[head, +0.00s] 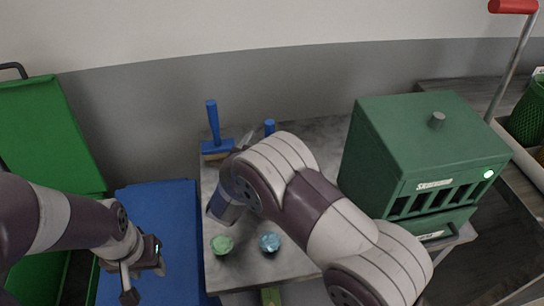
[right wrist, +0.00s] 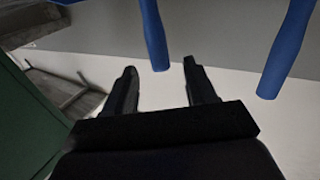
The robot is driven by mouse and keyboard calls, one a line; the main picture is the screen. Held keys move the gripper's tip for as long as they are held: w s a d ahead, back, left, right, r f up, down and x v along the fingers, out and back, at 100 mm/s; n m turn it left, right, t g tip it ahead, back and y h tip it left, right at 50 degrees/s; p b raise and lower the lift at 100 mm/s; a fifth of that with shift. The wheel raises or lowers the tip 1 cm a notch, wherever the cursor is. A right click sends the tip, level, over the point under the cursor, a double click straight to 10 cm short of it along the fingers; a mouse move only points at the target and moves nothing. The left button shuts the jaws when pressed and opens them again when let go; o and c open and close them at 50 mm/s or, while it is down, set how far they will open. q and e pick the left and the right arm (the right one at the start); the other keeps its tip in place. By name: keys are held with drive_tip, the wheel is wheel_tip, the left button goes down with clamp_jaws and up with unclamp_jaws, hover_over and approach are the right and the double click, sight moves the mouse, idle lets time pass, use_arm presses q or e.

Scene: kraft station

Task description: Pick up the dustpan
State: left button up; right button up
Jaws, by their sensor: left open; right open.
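A blue handle (head: 270,127) shows just above my right forearm in the head view. It looks like the dustpan's, but the rest is hidden behind my arm. A blue brush with an upright handle (head: 212,122) stands left of it. In the right wrist view, one blue handle (right wrist: 154,38) hangs ahead of my right gripper (right wrist: 160,80), nearly in line with the gap between its fingers. A second blue handle (right wrist: 287,50) is further right. My right gripper is open and empty; my arm hides it in the head view. My left gripper (head: 129,283) is open at the lower left, away from both handles.
The grey table (head: 235,275) carries a green lump (head: 222,244) and a blue lump (head: 269,242). A green slotted machine (head: 425,150) stands right of my right arm. A blue surface (head: 160,225) and a green bin (head: 45,125) are at left. A grey wall rises behind.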

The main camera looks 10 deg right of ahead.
sight(268, 130)
drive_tip(key=x, duration=0.6)
drive_tip(key=shift+w+d+r, duration=0.1)
drive_tip(key=shift+d, duration=0.05)
drive_tip(key=shift+r, duration=0.1)
drive_tip(key=shift+c, duration=1.3)
clamp_jaws()
